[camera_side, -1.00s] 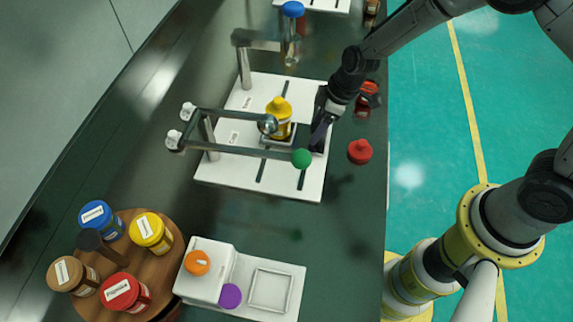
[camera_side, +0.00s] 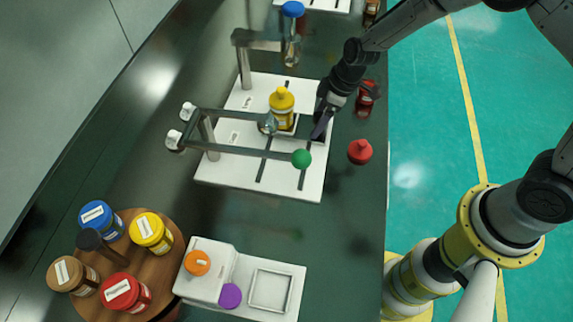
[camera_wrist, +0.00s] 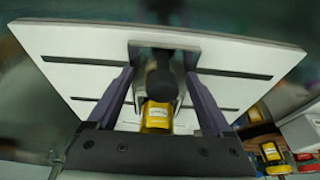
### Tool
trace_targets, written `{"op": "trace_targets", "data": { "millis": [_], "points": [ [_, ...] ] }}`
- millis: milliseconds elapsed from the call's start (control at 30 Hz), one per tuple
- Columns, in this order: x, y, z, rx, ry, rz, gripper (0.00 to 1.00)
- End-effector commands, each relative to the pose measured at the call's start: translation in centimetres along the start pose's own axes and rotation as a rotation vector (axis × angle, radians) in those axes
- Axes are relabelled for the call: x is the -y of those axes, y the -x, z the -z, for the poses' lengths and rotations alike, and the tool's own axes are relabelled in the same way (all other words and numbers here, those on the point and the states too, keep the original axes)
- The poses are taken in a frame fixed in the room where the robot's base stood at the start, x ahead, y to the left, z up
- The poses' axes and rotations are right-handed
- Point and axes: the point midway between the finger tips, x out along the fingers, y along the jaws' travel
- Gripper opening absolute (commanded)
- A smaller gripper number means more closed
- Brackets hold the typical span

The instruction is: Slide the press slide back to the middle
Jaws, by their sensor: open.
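The press slide appears to be the small pale carriage (camera_side: 287,133) on the slotted white base plate (camera_side: 235,172). A yellow bottle (camera_side: 282,108) stands upright at it; its labelled front also shows in the wrist view (camera_wrist: 157,116). My gripper (camera_side: 318,133) is low over the right side of the plate, just right of the bottle. In the wrist view, my two purple fingers (camera_wrist: 160,92) are apart, one on each side of a grey bracket and a dark round knob (camera_wrist: 161,82). I cannot tell whether either finger touches the bracket.
A grey bar frame with a green ball (camera_side: 301,159) crosses over the plate near my gripper. A red-capped item (camera_side: 360,151) and a red jar (camera_side: 366,97) stand to the right. A round wooden holder (camera_side: 168,268) with several jars and a white scale-like unit (camera_side: 300,285) are in front.

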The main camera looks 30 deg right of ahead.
Motion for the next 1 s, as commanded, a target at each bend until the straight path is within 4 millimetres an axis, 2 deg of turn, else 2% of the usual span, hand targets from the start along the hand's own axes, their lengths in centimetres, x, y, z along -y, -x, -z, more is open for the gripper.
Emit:
{"op": "trace_targets", "data": {
  "millis": [33,67,367,1000],
  "points": [
    [0.0,0.0,0.0,0.000,0.000,0.000,0.95],
    [0.0,0.0,0.0,0.000,0.000,0.000,1.00],
    [0.0,0.4,0.0,-0.001,0.000,-0.001,1.00],
    [0.0,6.1,0.1,-0.002,-0.001,-0.001,1.00]
  ]
}}
